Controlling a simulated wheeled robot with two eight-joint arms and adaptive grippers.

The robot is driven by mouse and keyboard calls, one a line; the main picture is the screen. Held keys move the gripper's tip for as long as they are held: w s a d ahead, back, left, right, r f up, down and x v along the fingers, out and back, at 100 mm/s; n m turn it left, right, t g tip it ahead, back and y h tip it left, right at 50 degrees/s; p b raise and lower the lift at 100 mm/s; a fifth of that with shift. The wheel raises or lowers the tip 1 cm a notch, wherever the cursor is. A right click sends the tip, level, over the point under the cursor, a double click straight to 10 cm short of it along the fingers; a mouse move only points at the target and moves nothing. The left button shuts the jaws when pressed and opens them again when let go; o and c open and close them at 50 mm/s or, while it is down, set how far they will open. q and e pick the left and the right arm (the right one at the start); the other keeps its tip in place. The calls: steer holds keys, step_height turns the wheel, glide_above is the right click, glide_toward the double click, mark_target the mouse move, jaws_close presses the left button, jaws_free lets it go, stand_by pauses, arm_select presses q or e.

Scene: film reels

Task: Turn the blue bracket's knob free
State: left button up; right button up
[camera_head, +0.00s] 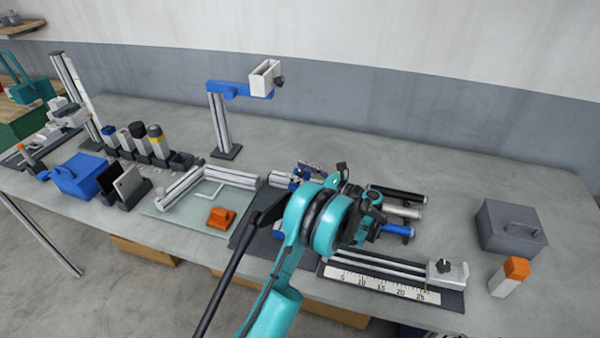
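A blue bracket arm (228,88) sits on an upright silver post on the table's far side. It carries a pale grey clamp block (264,76) with a small black knob (279,81) on its right side. My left gripper (372,212) is at the centre right, nearer to me and well apart from that knob. My teal wrist covers much of it, so its fingers cannot be made out clearly. Blue and silver parts (284,179) show just left of my wrist and are partly hidden. My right gripper is not in view.
Black, silver and blue rods (398,231) lie right of my gripper. In front is a ruled rail (385,284) with a knobbed clamp (447,271). A grey lidded box (510,228) and an orange-topped block (510,276) stand right. A blue box (77,177) stands left.

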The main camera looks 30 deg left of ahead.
arm_select(q)
steer(key=d, duration=1.2)
steer(key=shift+s, duration=0.35)
